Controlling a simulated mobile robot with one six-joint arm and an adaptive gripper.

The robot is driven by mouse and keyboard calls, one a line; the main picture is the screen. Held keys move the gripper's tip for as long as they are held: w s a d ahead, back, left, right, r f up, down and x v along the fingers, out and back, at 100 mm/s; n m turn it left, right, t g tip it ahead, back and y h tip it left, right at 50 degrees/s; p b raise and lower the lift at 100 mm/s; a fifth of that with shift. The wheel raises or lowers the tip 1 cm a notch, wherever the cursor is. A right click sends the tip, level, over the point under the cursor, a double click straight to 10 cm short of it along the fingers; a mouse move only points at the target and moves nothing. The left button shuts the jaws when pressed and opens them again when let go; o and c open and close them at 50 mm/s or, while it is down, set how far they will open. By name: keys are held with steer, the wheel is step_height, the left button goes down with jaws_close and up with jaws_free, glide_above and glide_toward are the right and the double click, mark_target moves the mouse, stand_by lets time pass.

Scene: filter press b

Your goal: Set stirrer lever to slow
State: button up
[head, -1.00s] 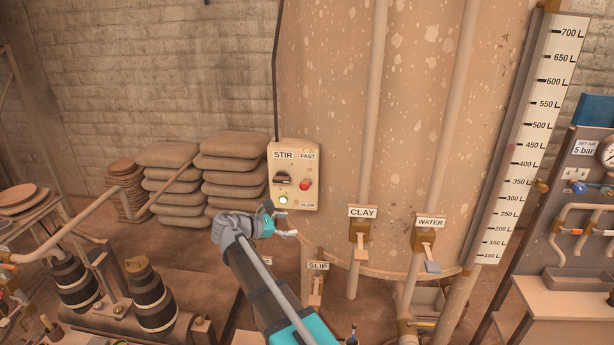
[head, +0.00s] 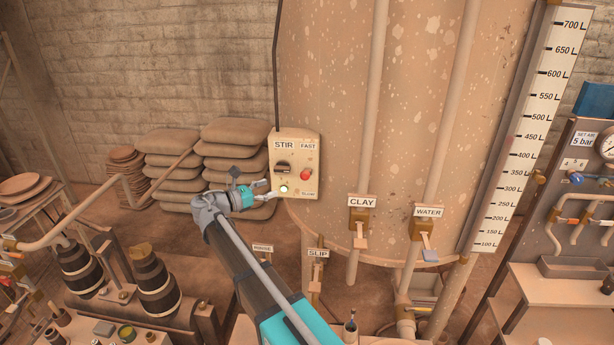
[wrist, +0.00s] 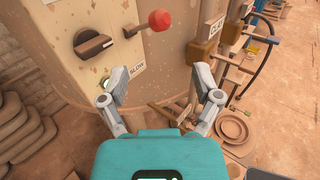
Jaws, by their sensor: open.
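The stirrer panel (head: 312,160) is a cream box marked STIR, with FAST above and SLOW below at its right side. The stirrer lever (head: 306,175) has a red ball end between these labels; its exact setting is hard to tell. In the wrist view the red ball (wrist: 161,20) sits on a dark stem at the top. My gripper (head: 264,191) is at the panel's lower left in the head view, open and empty. In the wrist view its spread fingers (wrist: 158,85) are below the ball and apart from it, with the SLOW label (wrist: 138,70) near the left finger.
A dark rotary knob (head: 282,168) and a lit lamp (head: 283,189) share the panel. The CLAY lever (head: 360,240) and WATER lever (head: 427,241) are to the right, the SLIP valve (head: 316,270) below. Stacked sacks (head: 232,160) stand behind on the left.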

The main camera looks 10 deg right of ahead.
mark_target(307, 176)
steer(key=x, duration=1.3)
steer(key=shift+d, duration=0.15)
jaws_close()
steer(key=shift+s+d, duration=0.1)
steer(key=shift+d, duration=0.1)
steer(key=shift+a, duration=0.2)
steer(key=shift+d, duration=0.15)
